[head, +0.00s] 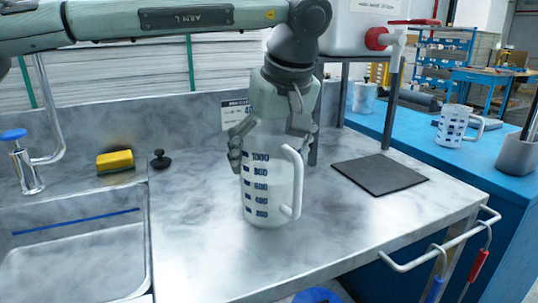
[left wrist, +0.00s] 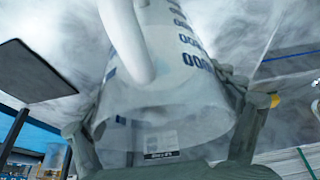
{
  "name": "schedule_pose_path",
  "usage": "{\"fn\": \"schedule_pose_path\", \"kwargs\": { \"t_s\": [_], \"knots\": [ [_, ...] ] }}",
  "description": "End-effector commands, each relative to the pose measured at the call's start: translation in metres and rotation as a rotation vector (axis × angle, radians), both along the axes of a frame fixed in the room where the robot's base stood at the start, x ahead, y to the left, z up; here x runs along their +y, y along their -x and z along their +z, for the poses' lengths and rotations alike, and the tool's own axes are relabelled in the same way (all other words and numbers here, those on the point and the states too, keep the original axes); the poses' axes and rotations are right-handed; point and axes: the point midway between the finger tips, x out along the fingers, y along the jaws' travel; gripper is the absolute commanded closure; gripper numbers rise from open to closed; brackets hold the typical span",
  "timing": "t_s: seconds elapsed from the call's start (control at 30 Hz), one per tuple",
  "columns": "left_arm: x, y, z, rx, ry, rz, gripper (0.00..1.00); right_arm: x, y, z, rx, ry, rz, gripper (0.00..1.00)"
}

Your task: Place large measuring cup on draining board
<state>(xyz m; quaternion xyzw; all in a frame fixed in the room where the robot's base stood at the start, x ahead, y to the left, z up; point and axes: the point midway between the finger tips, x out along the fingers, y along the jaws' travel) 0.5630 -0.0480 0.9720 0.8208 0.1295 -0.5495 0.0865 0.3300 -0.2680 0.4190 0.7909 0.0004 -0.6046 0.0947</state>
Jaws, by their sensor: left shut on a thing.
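The large measuring cup (head: 266,190) is translucent with dark blue scale marks and a white handle on its right side. It is upright, at or just above the grey marbled draining board (head: 200,260); I cannot tell whether its base touches. My left gripper (head: 268,135) comes down from above and is shut around the cup's upper part, a finger on each side. In the left wrist view the cup (left wrist: 165,80) fills the middle, with its rim and handle near the camera. My right gripper is not in view.
A sink (head: 75,250) with a tap is at the left. A yellow sponge (head: 115,161) and a black plug (head: 160,159) lie behind it. A dark square mat (head: 379,174) lies right of the cup. A smaller measuring cup (head: 453,126) stands on the blue counter. The board's front is clear.

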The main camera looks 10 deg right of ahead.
Motion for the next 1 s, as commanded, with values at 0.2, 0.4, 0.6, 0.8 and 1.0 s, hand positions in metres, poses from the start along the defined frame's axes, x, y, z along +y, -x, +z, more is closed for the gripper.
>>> {"fn": "schedule_pose_path", "kwargs": {
  "t_s": [0.2, 0.4, 0.6, 0.8, 1.0],
  "knots": [
    [0.0, 0.0, 0.002, -0.004, 0.002, 0.001, 0.73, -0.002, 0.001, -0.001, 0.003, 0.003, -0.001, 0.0],
    [0.0, 0.0, -0.002, 0.0, 0.001, 0.001, 0.01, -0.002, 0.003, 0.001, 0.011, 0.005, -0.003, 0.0],
    [0.0, 0.0, -0.002, 0.0, 0.001, 0.001, 0.0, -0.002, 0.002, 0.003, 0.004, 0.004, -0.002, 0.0],
    [0.0, 0.0, 0.002, -0.001, 0.001, 0.001, 0.0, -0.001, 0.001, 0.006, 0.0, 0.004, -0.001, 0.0],
    [-0.004, 0.01, 0.027, -0.004, 0.003, -0.002, 0.0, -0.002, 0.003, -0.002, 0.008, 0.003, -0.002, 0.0]
  ]
}}
